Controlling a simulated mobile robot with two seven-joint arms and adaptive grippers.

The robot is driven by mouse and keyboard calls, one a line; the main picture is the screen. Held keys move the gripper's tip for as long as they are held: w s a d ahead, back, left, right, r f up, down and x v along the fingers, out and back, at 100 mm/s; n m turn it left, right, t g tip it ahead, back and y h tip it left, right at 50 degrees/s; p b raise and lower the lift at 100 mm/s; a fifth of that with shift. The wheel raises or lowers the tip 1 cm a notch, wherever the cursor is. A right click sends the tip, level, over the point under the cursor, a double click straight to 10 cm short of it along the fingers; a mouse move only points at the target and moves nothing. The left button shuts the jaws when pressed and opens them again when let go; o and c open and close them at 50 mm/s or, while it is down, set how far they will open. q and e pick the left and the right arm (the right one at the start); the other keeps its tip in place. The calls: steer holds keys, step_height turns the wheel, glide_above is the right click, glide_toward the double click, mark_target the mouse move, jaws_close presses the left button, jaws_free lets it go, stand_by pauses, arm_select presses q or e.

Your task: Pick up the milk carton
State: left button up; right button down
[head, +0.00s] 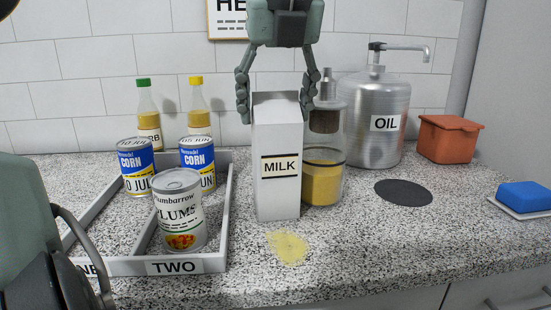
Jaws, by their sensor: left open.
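The white milk carton (278,190), labelled MILK, stands upright on the speckled counter near the middle of the head view. My left gripper (276,110) comes down from above, pointing downward. Its fingers are open, one on each side of the carton's upper part. I cannot tell whether either finger touches the carton. My right gripper is not in view.
A glass jar (325,175) stands right behind the carton, beside a metal OIL dispenser (377,120). A divided tray (125,265) with cans, including plums (180,210), lies left. Yellow powder (288,247) is in front. An orange box (448,138) and blue sponge (524,195) are right.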

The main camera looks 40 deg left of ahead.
arm_select(q)
steer(key=shift+f, duration=0.2)
steer(key=shift+c, duration=1)
steer(key=shift+r, duration=0.1)
jaws_close()
